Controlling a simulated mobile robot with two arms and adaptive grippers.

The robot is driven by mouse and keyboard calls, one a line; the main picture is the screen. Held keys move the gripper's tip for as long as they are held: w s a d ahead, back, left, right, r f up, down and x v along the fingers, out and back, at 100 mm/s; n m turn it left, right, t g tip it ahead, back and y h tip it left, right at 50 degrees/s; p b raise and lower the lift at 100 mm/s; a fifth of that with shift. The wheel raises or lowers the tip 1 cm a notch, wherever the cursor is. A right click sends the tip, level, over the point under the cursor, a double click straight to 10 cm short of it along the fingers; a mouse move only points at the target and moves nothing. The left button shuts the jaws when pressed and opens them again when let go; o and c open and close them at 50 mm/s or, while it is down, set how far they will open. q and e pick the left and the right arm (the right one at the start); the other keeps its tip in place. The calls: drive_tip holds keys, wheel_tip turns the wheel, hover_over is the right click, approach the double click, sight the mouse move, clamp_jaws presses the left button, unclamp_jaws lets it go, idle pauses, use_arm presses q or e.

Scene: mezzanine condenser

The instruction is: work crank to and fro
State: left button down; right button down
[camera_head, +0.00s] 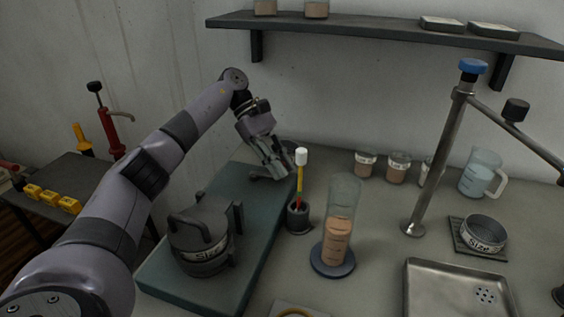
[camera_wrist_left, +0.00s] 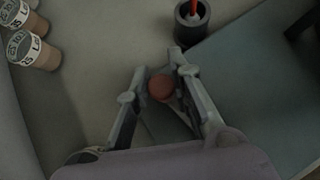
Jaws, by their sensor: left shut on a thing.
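My left gripper (camera_head: 277,166) reaches down at the far end of the green base plate (camera_head: 228,222) in the head view. In the left wrist view its two fingers (camera_wrist_left: 158,68) close around the crank's round reddish-brown handle (camera_wrist_left: 161,88), seen end-on between them. In the head view the gripper hides the handle; only a grey part, perhaps of the crank (camera_head: 261,173), shows low beside the fingers. A dark grey sieve pot (camera_head: 196,243) with a label and handle sits on the near part of the plate. My right gripper is not in view.
A dark cup (camera_head: 299,217) with upright tools stands close to the gripper, right of the plate. A clear cylinder (camera_head: 339,220) holds tan material. Labelled jars (camera_head: 398,168) line the wall. A metal post (camera_head: 436,165) and tray (camera_head: 453,262) are right. A shelf (camera_head: 380,27) hangs above.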

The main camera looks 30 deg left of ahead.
use_arm(q)
drive_tip(key=shift+s+m+g, duration=0.15)
drive_tip(key=shift+m+g, duration=0.15)
drive_tip(key=c, duration=1.4)
unclamp_jaws()
drive_tip(key=shift+v, duration=3.75)
